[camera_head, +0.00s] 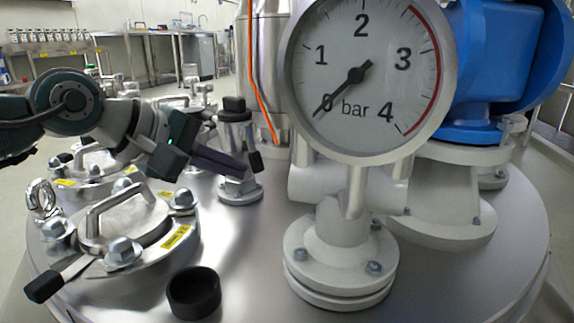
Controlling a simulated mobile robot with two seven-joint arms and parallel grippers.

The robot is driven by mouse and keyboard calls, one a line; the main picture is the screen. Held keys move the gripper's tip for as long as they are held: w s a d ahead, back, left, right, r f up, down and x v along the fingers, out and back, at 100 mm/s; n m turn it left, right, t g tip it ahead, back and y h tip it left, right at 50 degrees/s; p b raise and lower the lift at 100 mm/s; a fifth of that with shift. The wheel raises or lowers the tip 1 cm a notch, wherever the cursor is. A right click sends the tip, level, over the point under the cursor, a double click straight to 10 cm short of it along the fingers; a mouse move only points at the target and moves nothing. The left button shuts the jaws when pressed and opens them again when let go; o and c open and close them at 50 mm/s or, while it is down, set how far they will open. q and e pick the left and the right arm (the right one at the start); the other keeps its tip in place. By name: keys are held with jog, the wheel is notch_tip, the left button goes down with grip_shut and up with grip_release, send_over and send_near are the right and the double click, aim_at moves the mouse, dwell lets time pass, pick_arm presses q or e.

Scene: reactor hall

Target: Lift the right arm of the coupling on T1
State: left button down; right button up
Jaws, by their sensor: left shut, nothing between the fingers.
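The coupling (237,133) stands upright on a small bolted flange on the steel vessel lid, left of the pressure gauge. It has a silver body and a dark top. Its right arm (255,161) is a short dark handle that hangs down along the right side. The left side of the coupling is partly hidden by my left gripper (238,170). That gripper comes in from the left, its dark fingers shut and empty, with the tips in front of the coupling's lower body. I cannot tell whether they touch it. My right gripper is not in view.
A large pressure gauge (362,80) on a white flanged stem stands close right of the coupling. A blue motor housing (495,60) is behind it. A round hatch (125,225) with a handle and a loose black cap (194,292) are in front. An orange line (258,80) runs behind.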

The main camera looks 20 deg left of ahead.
aim_at(191, 205)
pick_arm(q)
jog(key=shift+s+f, duration=0.1)
jog(key=shift+f, duration=0.3)
jog(key=shift+s+a, duration=0.1)
jog(key=shift+a, duration=0.05)
jog(key=shift+s+a+r, duration=0.1)
jog(key=shift+s, duration=0.1)
jog(key=s+a, duration=0.1)
jog(key=s+p, duration=0.1)
jog(key=s, duration=0.1)
jog(key=s+a+p, duration=0.1)
jog(key=shift+s+a, duration=0.3)
jog(key=shift+a, duration=0.05)
jog(key=shift+s+a, duration=0.15)
jog(key=shift+s, duration=0.1)
jog(key=shift+p, duration=0.3)
